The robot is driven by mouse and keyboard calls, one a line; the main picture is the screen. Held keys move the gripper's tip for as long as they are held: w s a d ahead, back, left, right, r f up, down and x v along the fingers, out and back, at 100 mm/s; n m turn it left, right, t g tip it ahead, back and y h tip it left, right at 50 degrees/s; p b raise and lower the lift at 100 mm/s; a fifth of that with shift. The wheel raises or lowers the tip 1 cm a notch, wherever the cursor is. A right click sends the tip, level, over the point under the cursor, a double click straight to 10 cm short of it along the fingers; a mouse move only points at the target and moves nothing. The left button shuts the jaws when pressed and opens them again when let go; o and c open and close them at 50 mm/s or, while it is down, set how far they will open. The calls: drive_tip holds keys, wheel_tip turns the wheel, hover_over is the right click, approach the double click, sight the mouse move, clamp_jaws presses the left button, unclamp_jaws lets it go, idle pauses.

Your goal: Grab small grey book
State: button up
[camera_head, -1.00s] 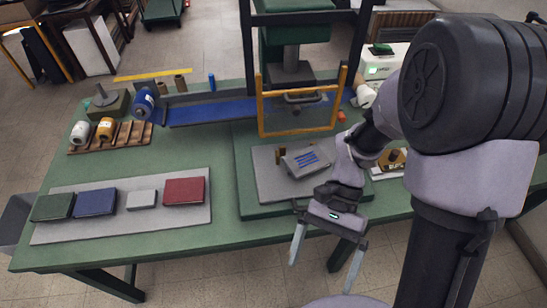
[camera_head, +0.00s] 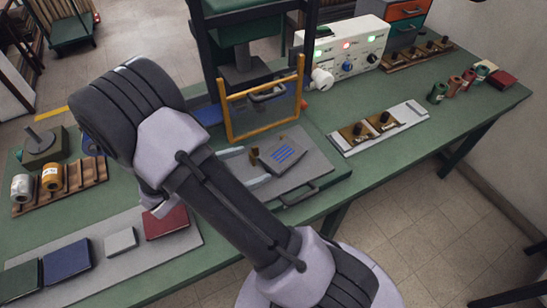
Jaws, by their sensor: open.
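The small grey book (camera_head: 120,241) lies flat on a light grey mat (camera_head: 186,239) at the lower left of the green table. It sits between a blue book (camera_head: 67,261) and a red book (camera_head: 166,223). A green book (camera_head: 20,283) lies at the left end of the row. My gripper (camera_head: 256,164) is open near the middle of the table, well to the right of the grey book. Its pale fingertips show beside my forearm and point right; the rest of it is hidden behind the arm. I see nothing between the fingers.
A grey block with blue stripes (camera_head: 283,153) lies on a plate just right of my fingertips. An orange-framed guard (camera_head: 262,108) stands behind it. A wooden rack with spools (camera_head: 75,182) is behind the books. A white control box (camera_head: 345,48) stands at the back.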

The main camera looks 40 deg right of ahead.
sight(282, 154)
drive_tip(key=b+x, duration=0.1)
drive_tip(key=x, duration=0.2)
drive_tip(key=b+x, duration=0.1)
drive_tip(key=x, duration=0.3)
drive_tip(key=b+x, duration=0.2)
drive_tip(key=x, duration=0.2)
drive_tip(key=shift+s+d+r, duration=0.1)
drive_tip(key=shift+s+d, duration=0.1)
drive_tip(key=shift+s, duration=0.1)
drive_tip(key=shift+a, duration=0.1)
drive_tip(key=shift+c, duration=0.4)
drive_tip(key=c, duration=1.3)
